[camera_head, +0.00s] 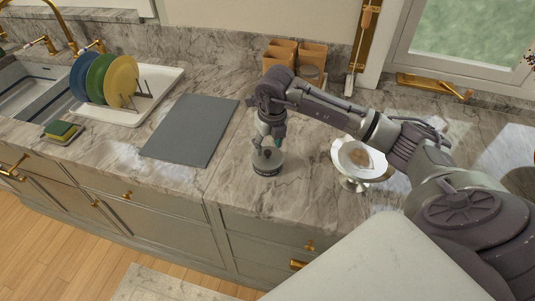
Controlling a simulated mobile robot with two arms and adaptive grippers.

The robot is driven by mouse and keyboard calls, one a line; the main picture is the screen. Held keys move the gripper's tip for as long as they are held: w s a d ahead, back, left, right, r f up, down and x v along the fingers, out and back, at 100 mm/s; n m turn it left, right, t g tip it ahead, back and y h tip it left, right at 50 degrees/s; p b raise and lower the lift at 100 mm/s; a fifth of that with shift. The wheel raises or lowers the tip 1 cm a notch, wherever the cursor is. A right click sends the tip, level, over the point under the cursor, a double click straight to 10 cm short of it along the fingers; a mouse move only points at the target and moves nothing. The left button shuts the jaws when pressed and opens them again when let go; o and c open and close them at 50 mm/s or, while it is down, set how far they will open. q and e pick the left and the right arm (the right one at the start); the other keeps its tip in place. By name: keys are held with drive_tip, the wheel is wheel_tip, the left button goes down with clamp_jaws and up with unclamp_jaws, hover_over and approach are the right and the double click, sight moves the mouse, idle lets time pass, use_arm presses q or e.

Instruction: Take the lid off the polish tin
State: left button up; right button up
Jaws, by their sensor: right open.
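The polish tin (267,170) is a small, dark round tin with a grey top, standing on the marble counter left of the white footed bowl. My right gripper (267,143) points down directly above the tin, with its fingers at or just over the top. The gripper is open. I cannot tell whether the fingertips touch the lid, and the lid's edge is too small to make out. My left gripper is not in view.
A white footed bowl (344,168) stands close to the right, under my right forearm. A grey mat (190,130) lies to the left. A dish rack (150,105) with plates stands farther left. Orange-brown containers (312,58) stand behind. The counter's front edge is near the tin.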

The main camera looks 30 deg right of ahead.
sight(268, 152)
drive_tip(key=f, duration=0.3)
drive_tip(key=shift+w+d+f+p, duration=0.1)
drive_tip(key=shift+w+p, duration=0.1)
drive_tip(key=shift+p, duration=0.15)
drive_tip(key=shift+c, duration=0.3)
clamp_jaws()
drive_tip(key=shift+r, duration=0.2)
